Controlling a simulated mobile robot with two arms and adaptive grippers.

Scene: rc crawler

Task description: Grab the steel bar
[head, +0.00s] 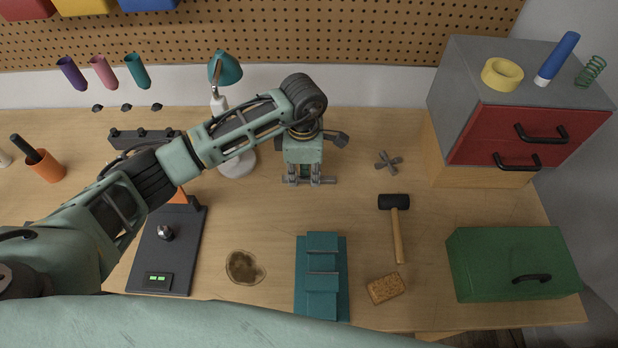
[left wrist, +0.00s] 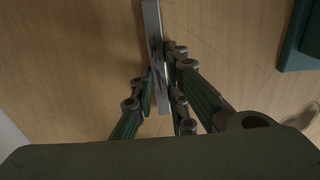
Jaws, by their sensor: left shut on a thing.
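The steel bar (left wrist: 152,25) is a thin, shiny grey strip. In the left wrist view it runs from the top edge down between my fingers. In the head view the bar (head: 331,181) lies crosswise at the fingertips, with both ends sticking out. My left gripper (head: 308,179) points down at the middle back of the wooden table and is shut on the bar. Its fingers (left wrist: 160,78) press on the bar's two long sides in the left wrist view. I cannot tell whether the bar touches the table. My right gripper is not in view.
A desk lamp (head: 226,72) stands left of the gripper, partly behind my arm. A metal cross-shaped piece (head: 388,161) and a mallet (head: 396,225) lie to the right. A teal stepped block (head: 322,262) lies in front. A green box (head: 505,264) stands at the right.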

